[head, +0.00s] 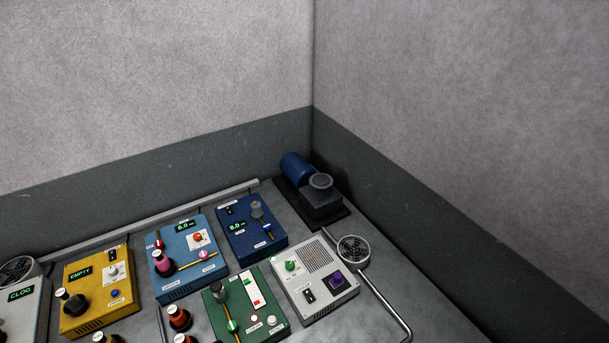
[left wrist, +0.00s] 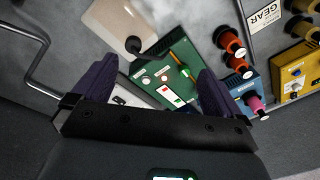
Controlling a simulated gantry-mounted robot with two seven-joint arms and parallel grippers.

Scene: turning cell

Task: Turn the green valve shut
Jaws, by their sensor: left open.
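Two green controls show in the head view. A round green knob (head: 290,266) sits on a white box (head: 318,296). A smaller green knob (head: 232,326) is on a stem on a green box (head: 272,308). I cannot tell from the pictures which one is the valve. My left gripper (left wrist: 158,72) shows only in the left wrist view, with two purple fingers wide apart and nothing between their tips. Beyond them is the green box (left wrist: 152,66). The gripper body hides part of the white box below it. My right gripper is in neither view.
Blue (head: 182,287), dark blue (head: 272,245) and yellow (head: 97,321) boxes with upright knobs stand close by. A blue and black motor unit (head: 318,204) is in the back corner. A round vent (head: 353,251) and bent metal pipe (head: 388,311) lie right of the white box.

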